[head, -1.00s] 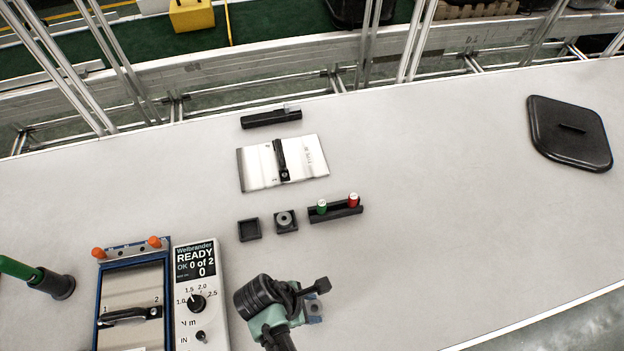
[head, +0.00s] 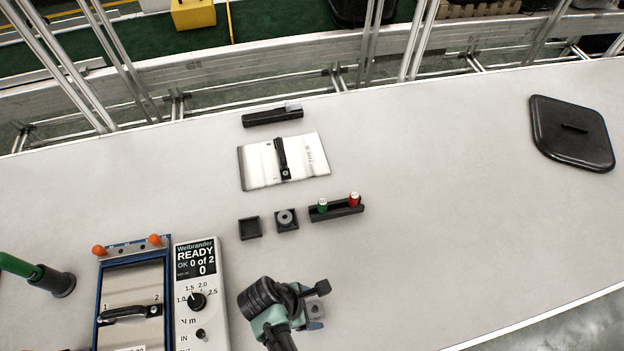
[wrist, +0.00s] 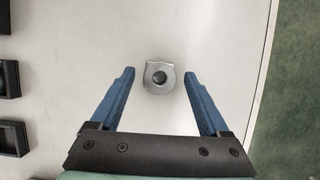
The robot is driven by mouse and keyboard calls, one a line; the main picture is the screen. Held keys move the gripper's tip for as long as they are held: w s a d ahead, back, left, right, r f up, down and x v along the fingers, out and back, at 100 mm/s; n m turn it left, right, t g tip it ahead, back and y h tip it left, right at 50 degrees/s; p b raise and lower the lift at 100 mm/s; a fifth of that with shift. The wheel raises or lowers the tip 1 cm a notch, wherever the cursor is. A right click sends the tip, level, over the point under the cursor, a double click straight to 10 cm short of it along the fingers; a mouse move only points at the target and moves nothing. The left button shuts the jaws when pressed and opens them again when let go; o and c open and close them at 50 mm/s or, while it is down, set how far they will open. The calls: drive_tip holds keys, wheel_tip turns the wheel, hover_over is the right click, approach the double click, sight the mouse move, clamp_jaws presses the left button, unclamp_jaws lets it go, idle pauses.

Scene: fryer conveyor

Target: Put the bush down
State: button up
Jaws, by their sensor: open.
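The bush (wrist: 159,77) is a grey metal ring with a dark hole and a squared edge. In the wrist view it sits on the pale table between the two blue fingers of my gripper (wrist: 158,73), with a gap on each side. My gripper is open. In the head view my gripper (head: 318,306) is low at the front middle of the table, and the bush (head: 313,310) shows as a small grey piece between its fingers. The bush's underside is hidden.
Left of my gripper stand a Weibrander control box (head: 197,290) and a blue-framed fixture (head: 101,300). Behind are an empty black square holder (head: 243,237), a holder with a grey ring (head: 279,227), a rack with green and red pieces (head: 336,212) and a metal plate (head: 258,170).

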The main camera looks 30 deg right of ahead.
drive_tip(key=shift+r, duration=0.1)
drive_tip(key=v, duration=1.2)
drive_tip(key=w+a+r+m+t+y, duration=0.15)
drive_tip(key=w+r+m+t, duration=0.4)
drive_tip(key=w+r, duration=0.8)
drive_tip(key=w+a+r+m+t, duration=0.1)
drive_tip(key=w+r+t, duration=0.4)
drive_tip(key=r, duration=0.6)
drive_tip(key=w+a+r+m+t, duration=0.15)
drive_tip(key=w+r+t, duration=0.4)
drive_tip(key=r, duration=0.55)
wheel_tip(320, 180, up, 17)
drive_tip(key=s+m+t+y, duration=0.2)
drive_tip(key=s+m+t, duration=0.1)
drive_tip(key=t, duration=0.2)
drive_tip(key=s+r+m+t, duration=0.2)
drive_tip(key=s+r+t, duration=0.1)
drive_tip(key=s+r, duration=0.3)
drive_tip(key=s+r+m+t, duration=0.1)
drive_tip(key=s+r+t, duration=0.3)
drive_tip(key=r, duration=0.7)
drive_tip(key=shift+s+a+r+m+t, duration=0.3)
drive_tip(key=shift+s+a+r+m, duration=0.1)
drive_tip(key=shift+s, duration=0.45)
drive_tip(key=shift+f, duration=0.15)
